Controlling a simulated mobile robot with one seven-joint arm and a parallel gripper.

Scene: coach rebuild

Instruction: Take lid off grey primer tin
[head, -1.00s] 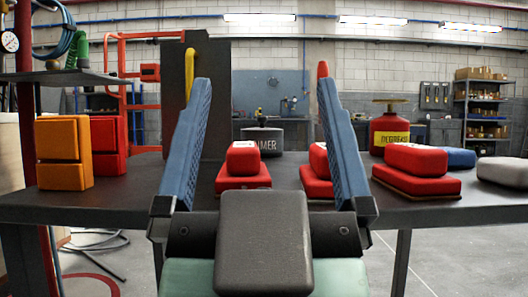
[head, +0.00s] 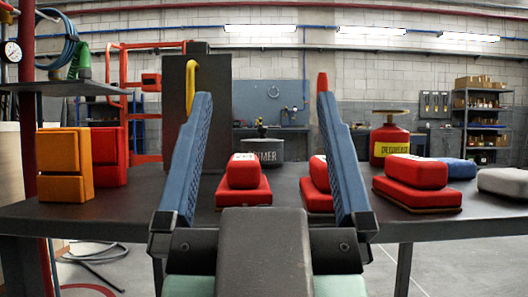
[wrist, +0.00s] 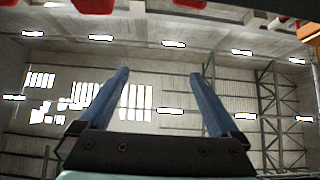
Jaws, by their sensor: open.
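The grey primer tin (head: 262,152) stands at the back of the dark table, with part of its lettering, "MER", showing. Its lid (head: 262,140) is on top, with a small dark knob. My gripper (head: 263,100) is open and empty, its two blue fingers pointing up in front of the table. In the wrist view my gripper (wrist: 160,75) is open against the ceiling, and the tin is not seen there.
Red blocks (head: 243,185) stand in front of the tin, with more red blocks (head: 416,183) at right. A red tin (head: 389,143) with a yellow label stands back right. An upright dark panel (head: 180,110) and orange blocks (head: 65,165) are at left. A bare table strip (head: 285,170) lies between blocks.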

